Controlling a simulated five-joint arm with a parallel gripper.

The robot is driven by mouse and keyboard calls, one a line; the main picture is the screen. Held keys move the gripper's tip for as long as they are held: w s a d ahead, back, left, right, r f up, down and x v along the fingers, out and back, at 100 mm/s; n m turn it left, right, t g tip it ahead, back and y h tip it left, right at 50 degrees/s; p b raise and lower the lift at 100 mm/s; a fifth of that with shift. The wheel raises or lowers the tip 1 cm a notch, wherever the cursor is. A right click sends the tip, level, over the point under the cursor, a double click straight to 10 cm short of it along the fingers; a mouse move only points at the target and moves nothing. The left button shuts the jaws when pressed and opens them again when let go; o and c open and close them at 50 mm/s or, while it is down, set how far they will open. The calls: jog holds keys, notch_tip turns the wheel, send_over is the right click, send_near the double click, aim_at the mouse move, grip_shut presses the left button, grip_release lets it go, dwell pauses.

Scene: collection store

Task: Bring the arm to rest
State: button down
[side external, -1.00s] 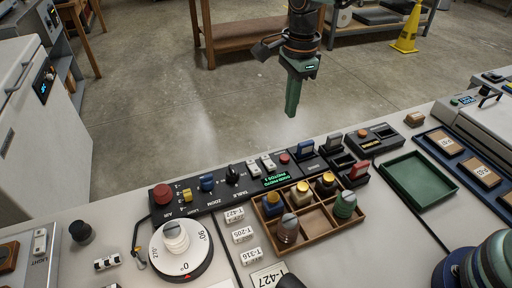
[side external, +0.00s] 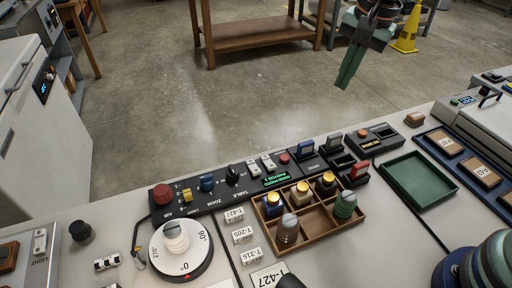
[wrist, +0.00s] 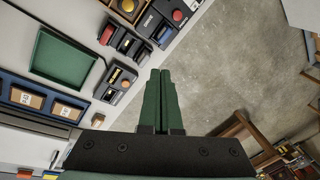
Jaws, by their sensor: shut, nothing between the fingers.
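My gripper (side external: 346,77) is at the upper right of the side external view, held in the air beyond the bench's far edge, above the floor. Its green fingers are together with nothing between them, pointing down and slightly left. In the wrist view the two shut fingers (wrist: 159,100) lie side by side over the floor, to the right of the bench edge. Nothing touches them.
The bench holds a black control panel (side external: 215,186), a wooden compartment tray (side external: 318,221) with several small pieces, a white turntable (side external: 178,261) and a green tray (side external: 419,180). A brown table (side external: 255,29) and a yellow floor sign (side external: 408,32) stand behind. Open floor (side external: 230,100) lies between.

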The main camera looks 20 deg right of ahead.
jog(key=s+d+r+n+t, duration=0.1)
jog(key=s+d+n+t, duration=0.2)
jog(key=s+d+n, duration=0.6)
jog(key=s+n, duration=0.2)
jog(key=s, duration=0.1)
jog(key=shift+d+h, duration=0.3)
jog(key=shift+d, duration=0.1)
